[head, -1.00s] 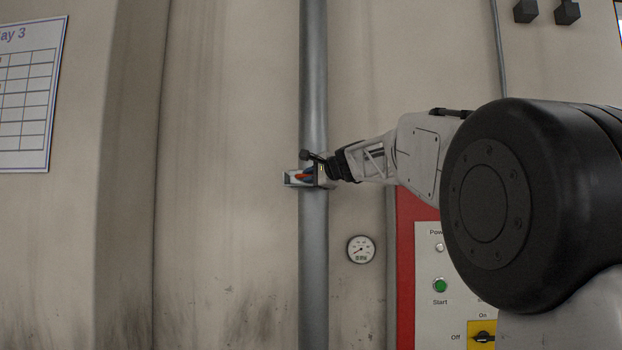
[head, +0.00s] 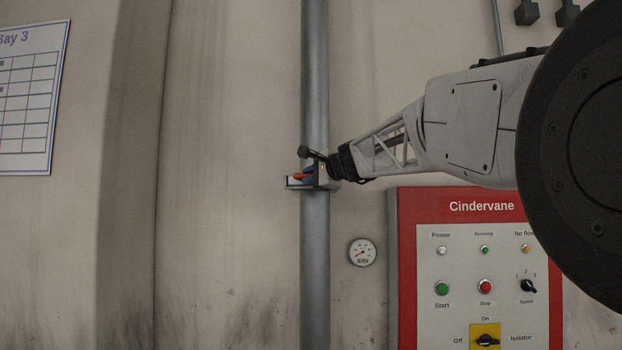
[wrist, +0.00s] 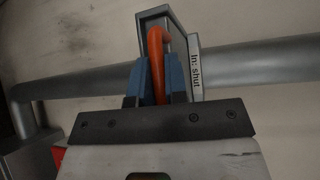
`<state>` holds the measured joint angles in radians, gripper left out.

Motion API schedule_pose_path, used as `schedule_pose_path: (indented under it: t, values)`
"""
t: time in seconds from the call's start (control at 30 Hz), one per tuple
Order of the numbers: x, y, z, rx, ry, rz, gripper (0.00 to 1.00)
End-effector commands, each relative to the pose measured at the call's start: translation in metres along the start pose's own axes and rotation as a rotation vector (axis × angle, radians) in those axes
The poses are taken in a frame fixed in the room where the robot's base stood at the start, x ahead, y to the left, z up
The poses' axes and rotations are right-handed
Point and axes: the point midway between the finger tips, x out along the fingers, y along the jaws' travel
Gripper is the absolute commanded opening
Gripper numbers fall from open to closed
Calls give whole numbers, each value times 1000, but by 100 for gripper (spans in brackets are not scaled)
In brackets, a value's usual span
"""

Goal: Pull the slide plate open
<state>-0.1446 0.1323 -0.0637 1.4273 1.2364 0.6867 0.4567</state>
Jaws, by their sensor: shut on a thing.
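The slide plate (head: 293,184) is a small grey metal piece in a housing on the vertical grey pipe (head: 315,250). Its orange handle (wrist: 156,44) is a loop standing up in the wrist view, in front of a grey angular plate (wrist: 178,36). A white label reading "In: shut" (wrist: 196,68) is beside it. My gripper (wrist: 158,72) has its two blue fingers shut on the orange handle, one on each side. In the head view my gripper (head: 309,173) is at the pipe, with the orange handle partly hidden.
A red-framed control panel (head: 407,255) marked "Cindervane" is below my arm at right. A round gauge (head: 362,252) is on the wall right of the pipe. A chart (head: 28,95) hangs at far left.

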Motion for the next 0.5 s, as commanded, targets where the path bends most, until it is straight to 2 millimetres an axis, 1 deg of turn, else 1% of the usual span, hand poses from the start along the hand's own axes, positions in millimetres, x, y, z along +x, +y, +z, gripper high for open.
schedule_pose_path:
  t: [0.07,0.33,0.37,0.5]
  values:
    - [-2,1,3,1,-2,1,0]
    - [-2,2,3,1,-3,3,0]
    - [-2,2,3,1,-3,3,17]
    - [-2,2,2,1,-3,3,38]
